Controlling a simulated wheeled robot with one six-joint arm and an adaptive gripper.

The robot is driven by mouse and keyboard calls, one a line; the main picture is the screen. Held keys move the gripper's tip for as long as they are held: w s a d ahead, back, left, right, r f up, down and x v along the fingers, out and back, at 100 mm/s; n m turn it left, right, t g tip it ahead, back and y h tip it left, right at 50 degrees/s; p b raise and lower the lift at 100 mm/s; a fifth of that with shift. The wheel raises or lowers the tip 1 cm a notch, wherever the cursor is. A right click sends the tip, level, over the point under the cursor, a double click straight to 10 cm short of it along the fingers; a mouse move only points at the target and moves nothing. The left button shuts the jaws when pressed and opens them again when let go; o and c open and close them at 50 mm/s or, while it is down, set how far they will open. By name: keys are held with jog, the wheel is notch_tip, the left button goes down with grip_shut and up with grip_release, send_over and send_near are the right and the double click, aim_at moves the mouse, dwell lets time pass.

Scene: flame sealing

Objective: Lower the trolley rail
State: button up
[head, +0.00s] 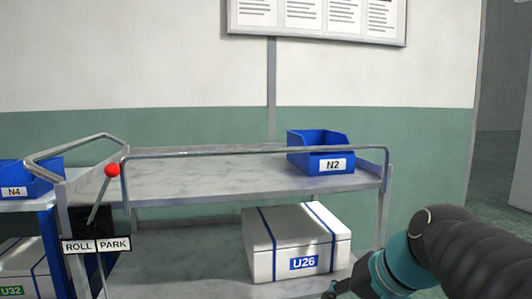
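The trolley (200,179) stands ahead with two grey shelves. Its rail (255,152), a thin grey bar, runs along the near side above the top shelf's edge. It bends down at both ends and stands upright. A lever with a red knob (112,170) rises at the trolley's left end, above a label reading ROLL and PARK (97,246); the knob leans toward PARK. My arm enters from the lower right. Only a small dark part of my gripper (336,289) shows at the bottom edge, below and apart from the rail; its fingers cannot be made out.
A blue bin N2 (320,153) sits on the top shelf's right part, behind the rail. A white box U26 (292,243) stands on the lower shelf. A push handle (75,146) is at the left. Another rack with bin N4 (28,180) stands farther left.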

jog(key=w+a+r+m+y, duration=0.25)
jog(key=w+r+y, duration=0.25)
jog(key=w+r, duration=0.65)
jog(key=t+y, duration=0.2)
jog(key=y, duration=0.3)
send_near(274, 151)
jog(key=shift+m, duration=0.45)
jog(key=x, duration=1.1)
jog(key=shift+w+a, duration=0.1)
